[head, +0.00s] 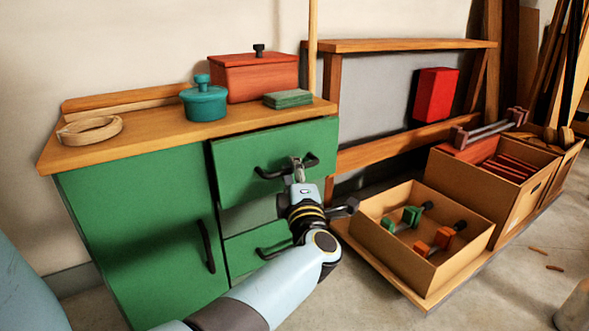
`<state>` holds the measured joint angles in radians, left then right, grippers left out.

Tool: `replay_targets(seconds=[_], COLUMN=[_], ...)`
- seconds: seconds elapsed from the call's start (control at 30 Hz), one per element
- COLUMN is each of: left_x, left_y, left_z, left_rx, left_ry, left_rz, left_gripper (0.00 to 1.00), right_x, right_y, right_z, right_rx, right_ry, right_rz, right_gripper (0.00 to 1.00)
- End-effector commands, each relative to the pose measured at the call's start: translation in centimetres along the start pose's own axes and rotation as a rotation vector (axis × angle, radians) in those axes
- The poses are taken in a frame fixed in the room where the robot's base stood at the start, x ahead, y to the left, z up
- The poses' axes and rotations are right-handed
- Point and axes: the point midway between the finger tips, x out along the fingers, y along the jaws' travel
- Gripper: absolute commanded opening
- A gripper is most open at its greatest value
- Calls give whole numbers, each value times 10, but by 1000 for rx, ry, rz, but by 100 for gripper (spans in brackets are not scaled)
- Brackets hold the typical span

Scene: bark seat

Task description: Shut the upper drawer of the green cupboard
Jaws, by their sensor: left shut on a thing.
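The green cupboard (125,235) stands against the wall under a wooden top. Its upper drawer (235,165) is pulled out, with its front standing forward of the cupboard face and a dark gap along its left side. My left gripper (296,165) is at the black handle (268,173) of this drawer and is shut on it. The gripper covers the middle of the handle. The lower drawer (245,247) sits below, partly hidden by my left arm. My right gripper is not in view.
A teal pot (204,102), a red box (255,77), green cloths (288,98) and a wooden ring (90,131) rest on the cupboard top. Right of the cupboard, a cardboard box (380,252) with tools stands on a low wooden platform, close to my left arm.

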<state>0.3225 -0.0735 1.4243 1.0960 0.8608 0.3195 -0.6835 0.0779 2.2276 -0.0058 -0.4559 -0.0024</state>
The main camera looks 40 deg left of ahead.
Motion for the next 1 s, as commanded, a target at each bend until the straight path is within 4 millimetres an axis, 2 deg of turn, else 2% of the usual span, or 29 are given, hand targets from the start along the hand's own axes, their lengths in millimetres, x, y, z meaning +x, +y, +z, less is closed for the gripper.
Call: replay_targets(seconds=[0.33, 0.6, 0.9, 0.93, 1.0], left_x=[2, 38, 42, 42, 42], left_y=[0, -7, -9, -9, -9], left_z=[-1, -15, -18, -18, -18], left_rx=[-1, 0, -3, -3, -2], left_ry=[0, -1, 1, 1, 1], left_rz=[1, 3, 0, 0, 0], left_gripper=[0, 0, 0, 8, 17], right_x=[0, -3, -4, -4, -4], right_y=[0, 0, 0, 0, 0], right_z=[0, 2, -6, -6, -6], right_rx=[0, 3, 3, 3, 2], right_ry=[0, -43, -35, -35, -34], right_rz=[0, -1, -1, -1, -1], right_gripper=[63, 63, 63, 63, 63])
